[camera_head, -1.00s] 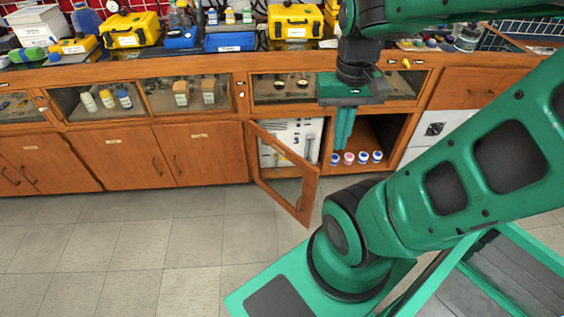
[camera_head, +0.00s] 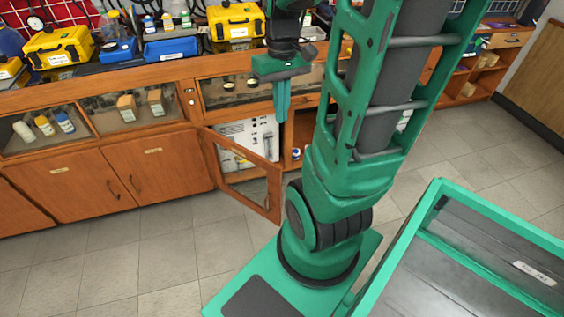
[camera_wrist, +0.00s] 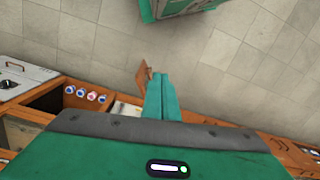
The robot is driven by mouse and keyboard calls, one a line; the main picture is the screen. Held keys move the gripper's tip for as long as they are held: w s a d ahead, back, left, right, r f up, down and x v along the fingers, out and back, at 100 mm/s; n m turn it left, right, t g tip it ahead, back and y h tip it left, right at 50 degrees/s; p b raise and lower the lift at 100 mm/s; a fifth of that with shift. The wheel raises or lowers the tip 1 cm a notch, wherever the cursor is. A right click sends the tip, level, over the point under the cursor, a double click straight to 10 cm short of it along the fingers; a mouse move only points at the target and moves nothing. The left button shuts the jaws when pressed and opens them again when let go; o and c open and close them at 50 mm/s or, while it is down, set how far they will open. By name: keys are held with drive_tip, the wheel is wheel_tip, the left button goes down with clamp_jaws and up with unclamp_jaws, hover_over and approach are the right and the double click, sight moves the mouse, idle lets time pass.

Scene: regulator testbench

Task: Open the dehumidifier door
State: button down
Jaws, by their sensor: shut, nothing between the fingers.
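The dehumidifier door (camera_head: 243,173) is a wooden frame with a clear pane. It stands swung out from the counter, hinged on its left side. A small part of the door (camera_wrist: 142,77) shows in the wrist view, close to my fingertips. My gripper (camera_head: 283,120) is shut and empty, with its fingers pointing down near the door's free edge. In the wrist view its fingers (camera_wrist: 160,78) lie together. I cannot tell whether they touch the door. My arm hides much of the opening's right side in the head view.
Several small capped bottles (camera_wrist: 88,94) stand inside the open compartment. A white panel (camera_head: 250,137) shows behind the door. Closed wooden cabinet doors (camera_head: 150,170) are at left. Yellow and blue cases (camera_head: 172,48) crowd the counter. The tiled floor (camera_head: 120,260) in front is clear.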

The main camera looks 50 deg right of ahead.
drive_tip(key=w+d+f+n+y, duration=0.35)
drive_tip(key=w+d+f, duration=0.65)
drive_tip(key=d+f, duration=0.4)
drive_tip(key=d+f+n+t+y, duration=0.1)
drive_tip(key=d+f+n+t, duration=0.1)
drive_tip(key=d+f, duration=0.5)
drive_tip(key=d+f+n+t+y, duration=0.1)
drive_tip(key=d+f+t, duration=0.15)
drive_tip(key=f, duration=0.95)
drive_tip(key=w+a+f, duration=0.2)
drive_tip(key=a+f, duration=0.5)
drive_tip(key=a, duration=0.1)
drive_tip(key=shift+w+a+f, duration=0.2)
drive_tip(key=shift+a+f, duration=0.1)
